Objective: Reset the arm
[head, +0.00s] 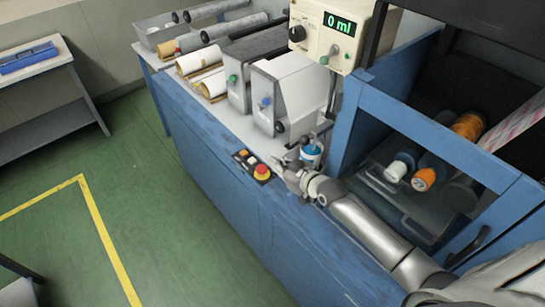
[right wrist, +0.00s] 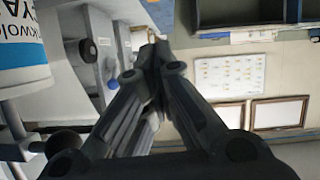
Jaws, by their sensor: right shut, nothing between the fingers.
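My right arm comes in from the lower right in the head view. Its gripper (head: 287,166) hovers by the front edge of the blue machine cabinet (head: 215,150), just right of the small control box with a red button (head: 261,172). In the right wrist view the gripper's fingers (right wrist: 155,55) are closed together with nothing between them. A white and blue labelled container (head: 311,150) stands close beside the gripper; its label shows large at the left of the right wrist view (right wrist: 22,45). My left gripper is not in view.
A blue-framed opening (head: 440,125) with orange and white rolls (head: 424,179) lies right of the gripper. A dispenser reading 0 ml (head: 332,33) stands above. Grey and white boxes (head: 290,90) and several rolls (head: 200,60) lie along the worktop.

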